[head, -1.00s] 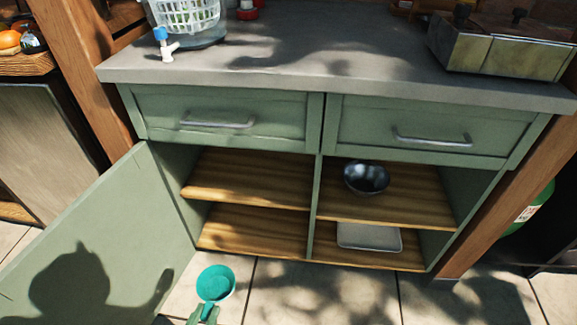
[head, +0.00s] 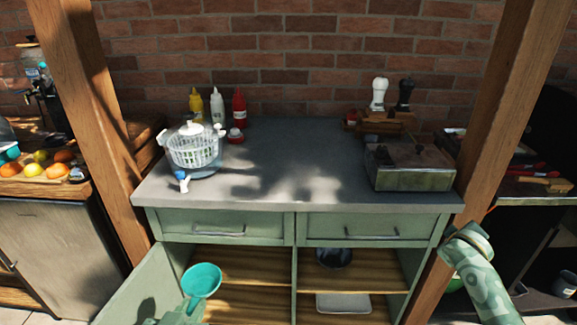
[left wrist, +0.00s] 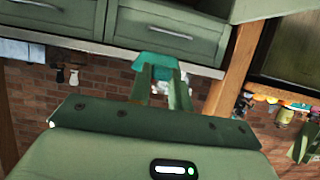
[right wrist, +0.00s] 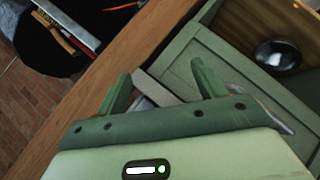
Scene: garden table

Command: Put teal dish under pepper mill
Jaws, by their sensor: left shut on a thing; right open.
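The teal dish (head: 202,280) is in my left gripper (head: 188,306), in front of the open lower cabinet. In the left wrist view the dish (left wrist: 153,63) shows at the fingertips, the fingers (left wrist: 160,75) shut on its edge. A dark mill (head: 404,94), which looks like the pepper mill, stands at the back right of the counter beside a white mill (head: 379,94). Both stand at a wooden rack, and their bases are partly hidden. My right gripper (right wrist: 162,85) is open and empty near a drawer front in the right wrist view.
The grey counter (head: 270,170) is clear in the middle. A salad spinner (head: 193,150) and sauce bottles (head: 217,106) stand at left. A metal box (head: 411,170) stands in front of the mills. Wooden posts (head: 80,120) flank the counter. A dark bowl (head: 334,258) is on the shelf.

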